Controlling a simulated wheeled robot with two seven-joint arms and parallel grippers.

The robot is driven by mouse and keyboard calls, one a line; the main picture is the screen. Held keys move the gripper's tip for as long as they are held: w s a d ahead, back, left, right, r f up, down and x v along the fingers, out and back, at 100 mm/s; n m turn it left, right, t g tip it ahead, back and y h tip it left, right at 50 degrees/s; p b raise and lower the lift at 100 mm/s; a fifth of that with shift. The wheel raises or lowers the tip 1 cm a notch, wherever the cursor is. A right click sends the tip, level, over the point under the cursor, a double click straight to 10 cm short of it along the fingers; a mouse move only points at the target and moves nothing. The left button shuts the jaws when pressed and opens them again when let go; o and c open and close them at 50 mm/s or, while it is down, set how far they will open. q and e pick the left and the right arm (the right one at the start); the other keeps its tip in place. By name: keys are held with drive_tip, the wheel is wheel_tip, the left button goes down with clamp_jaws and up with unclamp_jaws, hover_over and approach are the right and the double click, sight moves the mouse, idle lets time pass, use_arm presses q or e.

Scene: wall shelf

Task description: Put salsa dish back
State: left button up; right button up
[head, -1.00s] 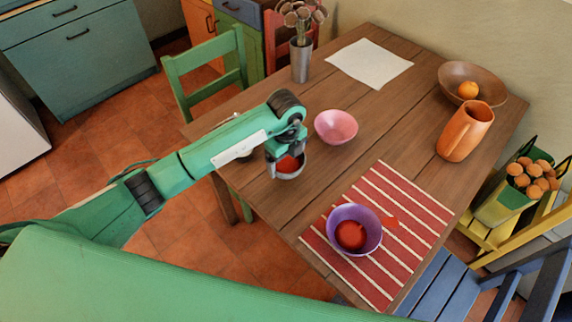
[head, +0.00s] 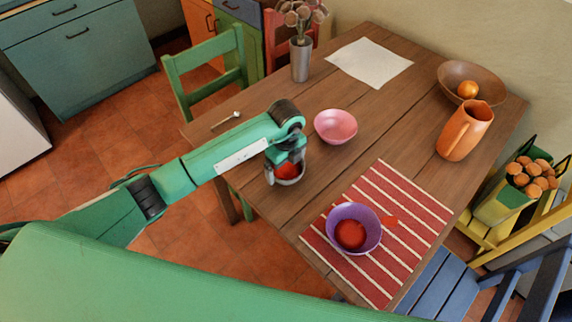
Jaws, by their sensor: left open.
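A small grey-rimmed dish with red filling (head: 287,179), which looks like the salsa dish, is at the table's near-left edge. My left gripper (head: 287,162) is right over this dish, pointing down, with its fingers open. The fingers partly hide the dish; I cannot tell whether they touch it. A purple bowl (head: 336,218) with something round and red (head: 350,234) in it stands on the striped red mat (head: 400,254). My right gripper does not show.
A pink bowl (head: 336,124) stands just right of my left gripper. A spoon (head: 226,120) lies near the left edge. A vase (head: 301,62), white sheet (head: 369,62), wooden bowl (head: 452,75) and orange pitcher (head: 465,132) stand farther back. The table's middle is clear.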

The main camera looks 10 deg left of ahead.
use_arm(q)
wheel_tip(320, 180, up, 5)
drive_tip(key=shift+b, duration=0.5)
wheel_tip(320, 180, up, 6)
hover_over(286, 173)
drive_tip(key=shift+r+b, duration=0.4)
drive_tip(key=shift+r, duration=0.05)
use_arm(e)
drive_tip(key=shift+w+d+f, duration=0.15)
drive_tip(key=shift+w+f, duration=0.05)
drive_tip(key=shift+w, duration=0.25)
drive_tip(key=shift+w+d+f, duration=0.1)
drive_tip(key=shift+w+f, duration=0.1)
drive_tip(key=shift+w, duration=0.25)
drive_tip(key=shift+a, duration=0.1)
